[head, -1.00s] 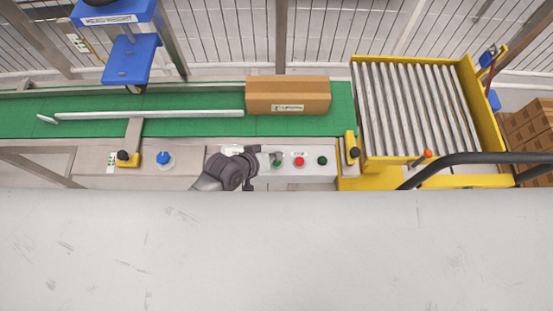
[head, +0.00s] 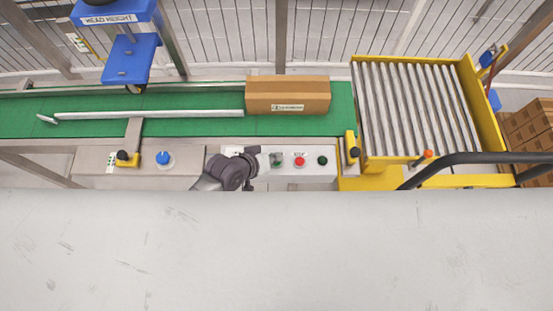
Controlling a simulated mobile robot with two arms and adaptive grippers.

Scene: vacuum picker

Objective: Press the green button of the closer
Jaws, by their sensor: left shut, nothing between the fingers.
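A pale control panel (head: 300,174) at the front edge of the conveyor carries a green button (head: 277,161), a red button (head: 299,161) and a darker green button (head: 322,160) in a row. My left gripper (head: 264,160) is dark grey and shut with nothing held. It is at the panel's left end, just left of the first green button. The gripper partly hides that side of the panel, and I cannot tell whether it touches the button. My right gripper is out of view.
A cardboard box (head: 288,96) stands on the green conveyor belt (head: 190,127) behind the panel. A yellow-framed roller table (head: 468,90) is at right. A second panel with a blue knob (head: 164,158) is at left. A blue labelled device (head: 128,60) overhangs the belt.

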